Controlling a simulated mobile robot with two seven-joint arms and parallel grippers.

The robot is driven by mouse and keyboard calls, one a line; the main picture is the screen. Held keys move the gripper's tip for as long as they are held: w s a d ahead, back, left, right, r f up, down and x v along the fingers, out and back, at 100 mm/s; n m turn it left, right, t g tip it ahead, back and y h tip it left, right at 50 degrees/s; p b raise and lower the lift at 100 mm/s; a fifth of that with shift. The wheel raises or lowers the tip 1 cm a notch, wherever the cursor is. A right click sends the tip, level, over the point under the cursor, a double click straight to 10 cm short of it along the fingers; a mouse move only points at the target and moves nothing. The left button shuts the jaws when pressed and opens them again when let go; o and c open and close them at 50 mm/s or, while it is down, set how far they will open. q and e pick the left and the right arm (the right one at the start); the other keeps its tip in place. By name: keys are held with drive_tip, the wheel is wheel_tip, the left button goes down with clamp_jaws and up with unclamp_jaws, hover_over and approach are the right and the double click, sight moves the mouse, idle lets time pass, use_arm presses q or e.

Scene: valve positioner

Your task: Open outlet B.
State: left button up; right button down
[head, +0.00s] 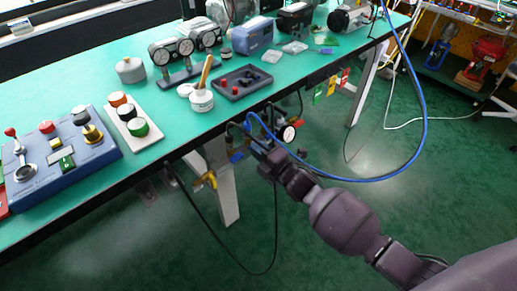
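Piping with small valves hangs along the front edge of the green table. A blue valve handle (237,157) is left of my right gripper, a yellow handle (206,180) is further left and lower, and a red handle (298,122) is to the right by a round gauge (287,133). No label for outlet B is readable, so I cannot tell which valve it is. My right gripper (266,158) is at the pipes, close to the blue hose fitting. Its fingers are small and dark, and I cannot tell whether they touch or hold anything. My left gripper is out of view.
A blue hose (410,155) loops right of my arm, and a black cable (235,262) hangs below the pipes. The green table (190,125) carries a blue control box (62,160), a button box (128,120) and gauges. Floor below is mostly clear around a table leg (227,195).

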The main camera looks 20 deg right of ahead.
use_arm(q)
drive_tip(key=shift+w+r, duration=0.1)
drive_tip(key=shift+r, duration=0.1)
use_arm(e)
drive_tip(key=shift+r+m, duration=0.1)
drive_tip(key=shift+m, duration=0.3)
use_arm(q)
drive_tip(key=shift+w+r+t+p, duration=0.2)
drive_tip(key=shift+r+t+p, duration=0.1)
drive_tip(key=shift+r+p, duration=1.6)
use_arm(e)
drive_tip(key=shift+m, duration=8.5)
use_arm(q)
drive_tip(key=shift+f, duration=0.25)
use_arm(e)
drive_tip(key=c, duration=1.2)
unclamp_jaws()
use_arm(q)
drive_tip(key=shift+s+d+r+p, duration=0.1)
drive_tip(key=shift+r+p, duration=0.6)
drive_tip(key=shift+p, duration=0.4)
use_arm(e)
drive_tip(key=v, duration=1)
drive_tip(key=shift+s, duration=0.4)
